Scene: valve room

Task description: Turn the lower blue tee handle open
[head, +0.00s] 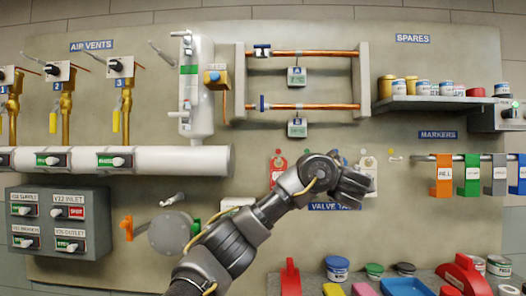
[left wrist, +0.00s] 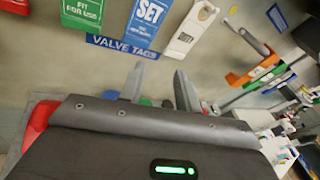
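The lower blue tee handle (head: 262,103) is at the left end of the lower copper pipe (head: 320,106) on the wall panel in the head view. It stands upright, across the pipe. My left gripper (head: 356,183) is below and to the right of both pipes, in front of the valve tags, touching neither handle. The left wrist view shows its two fingers (left wrist: 159,84) apart with nothing between them. My right gripper is not in view.
Hanging valve tags (head: 279,168) and their blue sign (head: 333,207) are behind my left arm. A grey post (head: 364,80) bounds the pipes on the right. A white cylinder (head: 196,88) stands left of them. A spares shelf (head: 437,102) and hanging markers (head: 441,178) are at right.

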